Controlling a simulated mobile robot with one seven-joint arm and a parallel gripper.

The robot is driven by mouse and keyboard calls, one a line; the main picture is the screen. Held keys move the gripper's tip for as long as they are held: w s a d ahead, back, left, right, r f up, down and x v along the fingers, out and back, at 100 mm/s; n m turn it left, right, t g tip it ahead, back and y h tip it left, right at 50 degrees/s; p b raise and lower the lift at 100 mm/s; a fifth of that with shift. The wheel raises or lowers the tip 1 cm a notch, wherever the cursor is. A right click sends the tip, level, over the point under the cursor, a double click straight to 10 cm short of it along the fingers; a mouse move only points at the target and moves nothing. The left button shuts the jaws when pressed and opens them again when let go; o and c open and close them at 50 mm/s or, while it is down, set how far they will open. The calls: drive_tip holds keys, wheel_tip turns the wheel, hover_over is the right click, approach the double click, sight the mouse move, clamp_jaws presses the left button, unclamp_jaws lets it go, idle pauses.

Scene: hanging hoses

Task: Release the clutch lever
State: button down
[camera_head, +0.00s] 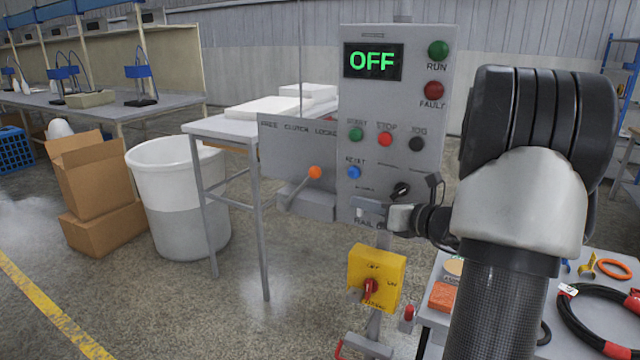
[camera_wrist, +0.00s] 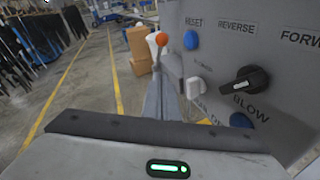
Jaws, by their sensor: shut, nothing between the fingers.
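The clutch lever (camera_head: 300,191) is a thin grey rod with an orange ball knob (camera_head: 315,172). It tilts up to the right from a grey box (camera_head: 305,206) under a plate (camera_head: 285,140) lettered with "CLUTCH LOCKED", partly hard to read. The knob also shows in the wrist view (camera_wrist: 161,39), straight ahead of my gripper. My gripper (camera_head: 362,207) is shut and empty in front of the control panel's lower part. It points left, to the right of and a little lower than the knob, apart from it. In the wrist view its fingers show narrow and grey (camera_wrist: 161,92).
The control panel (camera_head: 425,75) reads OFF and has buttons and a black knob (camera_head: 401,189) close to my gripper. A yellow switch box (camera_head: 377,278) stands below. A grey table (camera_head: 215,125) and a white bin (camera_head: 180,180) are at left. A tool table is at right.

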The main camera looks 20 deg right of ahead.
drive_tip(key=r+x, duration=0.2)
drive_tip(key=x, duration=1.1)
drive_tip(key=shift+w+d+r, duration=0.2)
drive_tip(key=shift+w+r, duration=0.05)
drive_tip(key=shift+r, duration=0.2)
drive_tip(key=shift+r, duration=0.1)
